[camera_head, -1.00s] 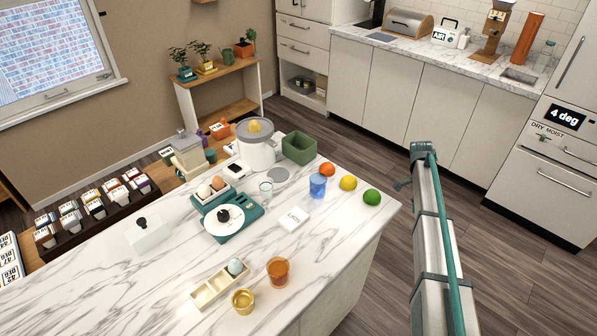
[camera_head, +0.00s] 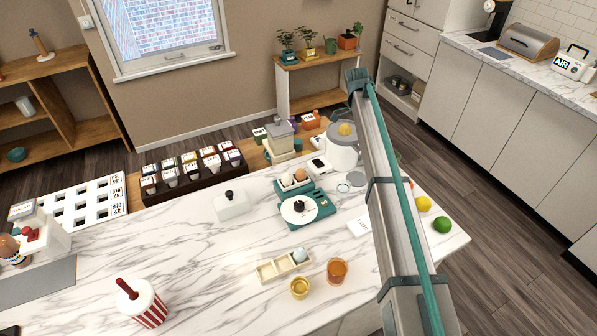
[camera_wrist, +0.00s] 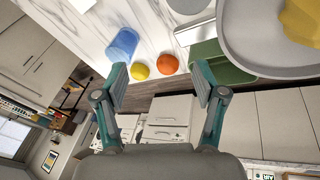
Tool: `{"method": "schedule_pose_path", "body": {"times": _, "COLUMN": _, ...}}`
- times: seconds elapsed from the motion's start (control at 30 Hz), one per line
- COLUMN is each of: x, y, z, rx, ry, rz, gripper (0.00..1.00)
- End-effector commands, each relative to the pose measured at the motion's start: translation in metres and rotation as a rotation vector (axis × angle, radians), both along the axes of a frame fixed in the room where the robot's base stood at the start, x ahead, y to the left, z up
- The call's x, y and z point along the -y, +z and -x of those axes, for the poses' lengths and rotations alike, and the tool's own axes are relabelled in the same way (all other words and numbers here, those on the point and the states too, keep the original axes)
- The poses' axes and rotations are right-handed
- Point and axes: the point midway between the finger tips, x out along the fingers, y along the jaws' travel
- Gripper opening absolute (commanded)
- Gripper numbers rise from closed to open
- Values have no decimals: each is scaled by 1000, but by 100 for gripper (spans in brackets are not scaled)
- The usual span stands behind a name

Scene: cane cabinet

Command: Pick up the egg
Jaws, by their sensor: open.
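A pale blue egg (camera_head: 300,255) sits in the right end of a small cream tray (camera_head: 270,270) on the marble island. A white egg (camera_head: 287,181) and a brown egg (camera_head: 299,175) sit side by side in a teal egg cooker (camera_head: 322,208) farther back. My gripper (camera_wrist: 160,83) is open and empty in the wrist view, its fingers apart. No egg shows in the wrist view. In the head view my arm crosses the right part of the island, and my gripper cannot be made out.
The wrist view shows a blue cup (camera_wrist: 123,44), a lemon (camera_wrist: 139,71), an orange (camera_wrist: 168,64), a green bin (camera_wrist: 222,66) and a juicer (camera_wrist: 262,45). An amber glass (camera_head: 337,270) and gold cup (camera_head: 299,287) stand beside the tray. The island's left-middle is mostly clear.

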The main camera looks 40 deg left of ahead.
Motion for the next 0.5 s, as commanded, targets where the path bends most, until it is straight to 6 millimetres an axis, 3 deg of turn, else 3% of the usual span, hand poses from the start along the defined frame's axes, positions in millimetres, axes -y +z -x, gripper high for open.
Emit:
{"method": "schedule_pose_path", "body": {"times": 0.07, "x": -24, "y": 4, "z": 19, "rx": -14, "ry": 85, "rz": -30, "gripper": 70}}
{"method": "schedule_pose_path", "body": {"times": 0.27, "x": -55, "y": 3, "z": 51, "rx": -75, "ry": 350, "rz": -110, "gripper": 70}}
{"method": "schedule_pose_path", "body": {"times": 0.5, "x": -103, "y": 3, "z": 110, "rx": -149, "ry": 807, "rz": -230, "gripper": 70}}
